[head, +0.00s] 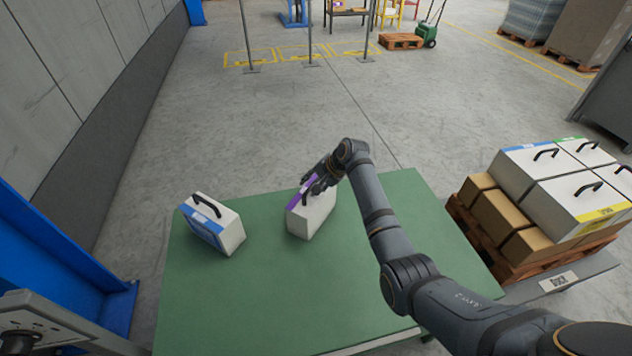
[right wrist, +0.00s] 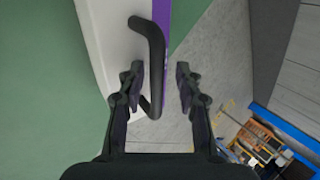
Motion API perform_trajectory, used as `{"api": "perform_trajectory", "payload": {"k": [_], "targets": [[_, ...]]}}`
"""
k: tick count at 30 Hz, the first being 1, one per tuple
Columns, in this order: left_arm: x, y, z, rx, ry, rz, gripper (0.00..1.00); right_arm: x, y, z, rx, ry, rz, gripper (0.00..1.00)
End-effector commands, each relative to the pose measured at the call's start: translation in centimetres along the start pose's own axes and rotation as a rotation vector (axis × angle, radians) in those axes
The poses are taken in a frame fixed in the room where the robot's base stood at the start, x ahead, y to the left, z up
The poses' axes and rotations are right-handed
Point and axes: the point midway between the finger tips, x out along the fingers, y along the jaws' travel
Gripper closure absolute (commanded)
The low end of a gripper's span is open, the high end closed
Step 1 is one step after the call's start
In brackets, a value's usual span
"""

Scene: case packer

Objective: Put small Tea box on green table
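A white box with a purple band (head: 315,220) and a black top handle stands on the green table (head: 270,290), near its far edge. Its label is too small to read, so I cannot tell if it is the Tea box. My right gripper (head: 311,191) is at the top of this box. In the right wrist view, my right gripper (right wrist: 158,80) has its fingers apart, with the black handle (right wrist: 149,45) between them. A second white box with a blue label (head: 217,226) stands on the table to the left. My left gripper is out of view.
A wooden pallet (head: 483,243) at the right bears brown cartons (head: 505,218) and several white handled boxes (head: 570,207). A blue frame (head: 60,265) stands left of the table. The table's front half is clear.

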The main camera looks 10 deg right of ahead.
Motion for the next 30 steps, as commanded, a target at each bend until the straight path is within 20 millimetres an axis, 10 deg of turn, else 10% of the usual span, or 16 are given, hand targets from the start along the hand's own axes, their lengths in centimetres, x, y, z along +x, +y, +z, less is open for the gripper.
{"api": "perform_trajectory", "payload": {"k": [15, 30], "targets": [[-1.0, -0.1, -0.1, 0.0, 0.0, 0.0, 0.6, -10.7, 0.0, -0.1, -0.001, 0.002, -0.001, 0.65], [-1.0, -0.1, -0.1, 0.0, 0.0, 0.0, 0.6, -11.8, 0.0, 0.0, 0.0, 0.0, 0.0, 0.65]]}}
